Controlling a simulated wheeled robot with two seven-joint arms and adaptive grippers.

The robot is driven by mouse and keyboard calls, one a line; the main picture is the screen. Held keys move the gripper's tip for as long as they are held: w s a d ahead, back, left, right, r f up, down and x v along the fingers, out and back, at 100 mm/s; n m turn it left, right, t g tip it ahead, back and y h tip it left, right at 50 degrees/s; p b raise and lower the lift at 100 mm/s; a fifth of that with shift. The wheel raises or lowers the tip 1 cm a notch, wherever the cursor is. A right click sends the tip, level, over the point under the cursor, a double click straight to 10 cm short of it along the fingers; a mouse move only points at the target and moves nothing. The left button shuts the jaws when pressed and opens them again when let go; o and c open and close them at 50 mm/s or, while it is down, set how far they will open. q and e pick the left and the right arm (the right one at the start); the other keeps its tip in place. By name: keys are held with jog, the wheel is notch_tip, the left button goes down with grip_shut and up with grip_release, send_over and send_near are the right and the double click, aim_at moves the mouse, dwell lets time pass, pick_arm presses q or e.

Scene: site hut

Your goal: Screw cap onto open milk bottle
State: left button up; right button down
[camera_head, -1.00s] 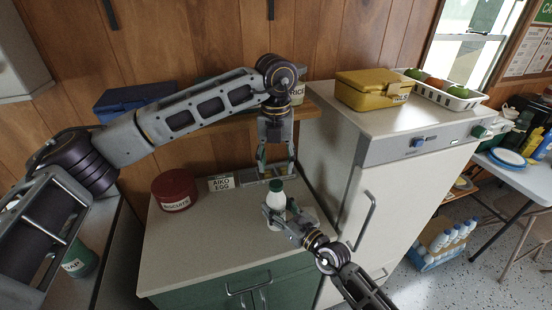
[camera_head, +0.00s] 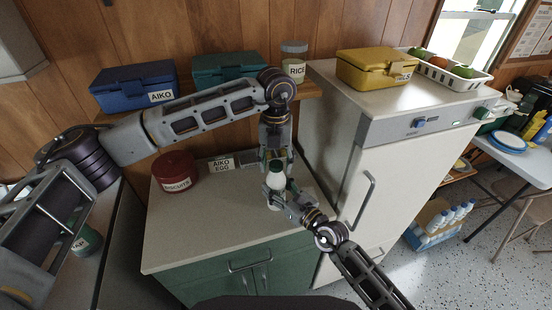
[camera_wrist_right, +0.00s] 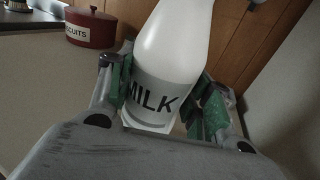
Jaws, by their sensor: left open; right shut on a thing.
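The white milk bottle (camera_head: 277,182) stands upright, its green cap (camera_head: 276,166) showing at the top. My right gripper (camera_head: 275,193) is shut on the bottle's body. In the right wrist view, the bottle (camera_wrist_right: 172,50) with its MILK label is between the green-padded fingers of that gripper (camera_wrist_right: 160,105); its top is out of that view. My left gripper (camera_head: 276,160) points down from above and is open, its fingers close to the cap. I cannot tell whether they touch it, or how the cap sits on the neck.
A red biscuits tin (camera_head: 175,172) and an AIKO EGG card (camera_head: 221,164) stand left on the pale worktop (camera_head: 215,225). The tall white fridge (camera_head: 375,180) rises close on the right. Blue (camera_head: 133,88) and teal (camera_head: 225,68) boxes and a rice jar (camera_head: 294,62) line the shelf behind.

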pick_arm(q)
jog(key=shift+c, duration=0.4)
jog(key=c, duration=1)
jog(key=shift+m, duration=0.3)
jog(key=m, duration=1.5)
jog(key=shift+m, duration=0.3)
jog(key=m, duration=0.5)
jog(key=o, duration=1.1)
